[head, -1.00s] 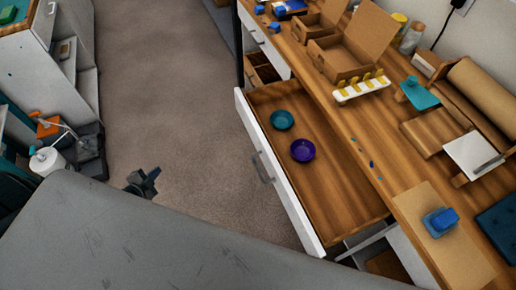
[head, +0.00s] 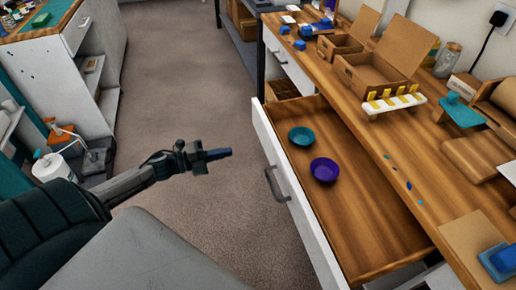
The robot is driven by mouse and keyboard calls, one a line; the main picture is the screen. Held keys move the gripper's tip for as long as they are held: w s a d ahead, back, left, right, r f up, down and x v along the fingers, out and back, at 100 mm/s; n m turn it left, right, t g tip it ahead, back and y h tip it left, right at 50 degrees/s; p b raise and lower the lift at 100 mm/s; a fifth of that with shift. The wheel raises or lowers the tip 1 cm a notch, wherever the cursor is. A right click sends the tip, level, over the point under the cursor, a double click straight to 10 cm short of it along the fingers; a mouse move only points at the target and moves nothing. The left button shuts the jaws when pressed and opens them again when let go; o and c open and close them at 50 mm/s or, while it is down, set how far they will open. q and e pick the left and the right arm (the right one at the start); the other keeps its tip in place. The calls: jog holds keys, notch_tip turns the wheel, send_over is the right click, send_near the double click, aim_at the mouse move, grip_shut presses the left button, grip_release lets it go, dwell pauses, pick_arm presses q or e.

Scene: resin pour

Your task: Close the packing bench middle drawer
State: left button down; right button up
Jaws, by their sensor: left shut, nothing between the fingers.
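The middle drawer (head: 362,222) of the packing bench (head: 418,160) stands pulled out, with a white front and a grey bar handle (head: 277,184). A teal bowl (head: 302,136) and a purple bowl (head: 324,169) sit inside it on the wooden bottom. My left gripper (head: 228,153) is shut and empty. It is in the air over the floor, left of the drawer front and apart from the handle. My right gripper is not in view.
Open cardboard boxes (head: 376,75) and a white rack with yellow clips (head: 394,103) stand on the bench top. A white cabinet (head: 85,75) is at the far left. Carpeted floor (head: 180,80) lies clear between cabinet and bench.

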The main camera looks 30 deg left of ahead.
aim_at(266, 144)
pick_arm(q)
jog(key=p+x, duration=0.1)
jog(key=x, duration=0.8)
jog(key=shift+w+d+r, duration=0.1)
jog(key=shift+w+d, duration=0.1)
jog(key=shift+w, duration=0.1)
jog(key=shift+w+d, duration=0.35)
jog(key=shift+w, duration=0.1)
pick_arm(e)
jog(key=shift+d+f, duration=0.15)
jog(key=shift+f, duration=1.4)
